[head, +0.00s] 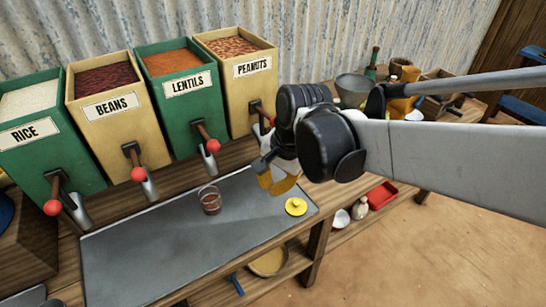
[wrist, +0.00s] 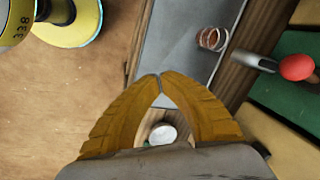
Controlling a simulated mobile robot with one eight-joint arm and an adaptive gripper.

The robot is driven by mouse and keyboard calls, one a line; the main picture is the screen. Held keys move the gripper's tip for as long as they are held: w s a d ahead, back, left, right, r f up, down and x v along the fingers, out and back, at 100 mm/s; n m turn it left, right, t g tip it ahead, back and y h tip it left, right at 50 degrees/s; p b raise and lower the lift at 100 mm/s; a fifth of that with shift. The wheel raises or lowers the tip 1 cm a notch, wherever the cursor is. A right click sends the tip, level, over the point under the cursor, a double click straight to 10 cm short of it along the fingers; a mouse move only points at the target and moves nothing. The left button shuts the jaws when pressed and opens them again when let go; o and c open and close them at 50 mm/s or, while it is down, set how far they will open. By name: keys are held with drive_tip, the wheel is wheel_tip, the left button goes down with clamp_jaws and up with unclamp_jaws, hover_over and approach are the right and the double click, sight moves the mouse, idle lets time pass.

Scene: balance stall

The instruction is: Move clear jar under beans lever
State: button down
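The clear jar (head: 210,199) stands upright on the grey metal tray (head: 150,250), with reddish-brown contents low inside. It is in front of the lentils spout, right of the beans lever (head: 138,173), which has a red knob. The jar also shows in the wrist view (wrist: 212,38). The beans bin (head: 115,120) is tan and filled with dark red beans. My gripper (head: 277,186) hangs to the right of the jar, apart from it. In the wrist view its yellow fingertips (wrist: 160,76) meet with nothing held between them.
The rice lever (head: 54,207), lentils lever (head: 203,131) and peanuts lever (head: 262,113) stick out above the counter. Bowls and a crate crowd the back right. The tray's left part is clear.

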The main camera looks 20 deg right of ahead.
drive_tip(key=shift+s+d+r+n+t+h, duration=0.15)
drive_tip(key=shift+s+d+r+n+t, duration=0.35)
drive_tip(key=shift+s+d+r+n, duration=0.35)
drive_tip(key=shift+s+d+r+n+t+h, duration=0.15)
drive_tip(key=shift+s+d+r+n+t, duration=0.3)
drive_tip(key=shift+s+n, duration=0.45)
drive_tip(key=shift+w, duration=0.2)
